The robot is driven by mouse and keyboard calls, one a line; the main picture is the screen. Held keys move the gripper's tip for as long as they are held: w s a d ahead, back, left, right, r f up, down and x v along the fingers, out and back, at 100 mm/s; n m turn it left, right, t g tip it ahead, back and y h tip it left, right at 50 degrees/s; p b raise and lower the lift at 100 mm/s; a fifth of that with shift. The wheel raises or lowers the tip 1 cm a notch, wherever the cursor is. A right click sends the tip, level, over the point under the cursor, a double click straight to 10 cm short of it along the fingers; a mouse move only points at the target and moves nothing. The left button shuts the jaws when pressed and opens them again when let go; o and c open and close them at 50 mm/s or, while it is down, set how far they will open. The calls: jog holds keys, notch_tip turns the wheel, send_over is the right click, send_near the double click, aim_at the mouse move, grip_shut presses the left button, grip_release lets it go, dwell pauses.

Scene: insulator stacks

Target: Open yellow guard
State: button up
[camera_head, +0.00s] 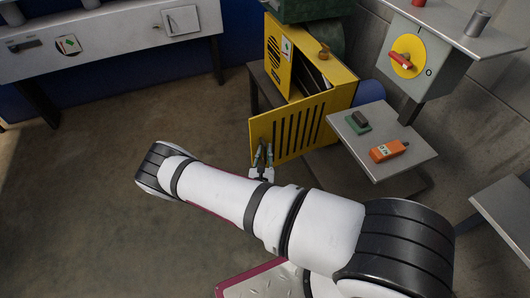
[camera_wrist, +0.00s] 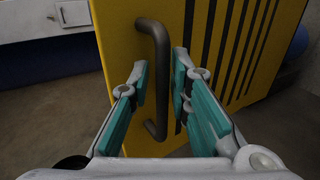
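The yellow guard (camera_head: 293,131) is a slotted panel on the front of a yellow machine housing (camera_head: 344,75). It stands partly swung out, with a dark gap behind it. In the wrist view the guard (camera_wrist: 214,17) fills the right half and carries a dark, upright bar handle (camera_wrist: 160,65) near its left edge. My gripper (camera_head: 263,154) is at the guard's lower left. In the wrist view my gripper (camera_wrist: 160,88) has one teal-padded finger on each side of the handle. Small gaps show between the pads and the bar, so it looks open around it.
A small grey table (camera_head: 378,165) at the right holds an orange device (camera_head: 388,150) and a green-and-black item (camera_head: 356,122). A grey box with a red rotary switch (camera_head: 401,61) stands behind it. Floor at the left is clear (camera_head: 110,130).

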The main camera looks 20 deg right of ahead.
jog(key=shift+s, duration=0.1)
jog(key=v, duration=1.1)
jog(key=shift+s+a, duration=0.2)
jog(key=shift+s, duration=0.15)
jog(key=s+d+r+m+g+h, duration=0.1)
jog(key=d+r+m+g+h, duration=0.25)
jog(key=r+m+g, duration=0.8)
jog(key=s+d+r+m+g+h, duration=0.3)
jog(key=r+m, duration=0.5)
jog(key=r, duration=0.8)
jog(key=s+a+r+m+t+y, duration=0.1)
jog(key=s+a+r+m+y, duration=0.1)
jog(key=s+r+m+y, duration=0.3)
jog(key=s+a+r+m+t+y, duration=0.2)
jog(key=s+r+m+y, duration=0.4)
jog(key=s+r+y, duration=0.3)
jog(key=shift+s+a+r+y, duration=0.25)
jog(key=shift+a+r+y, duration=0.3)
jog(key=shift+r, duration=1.85)
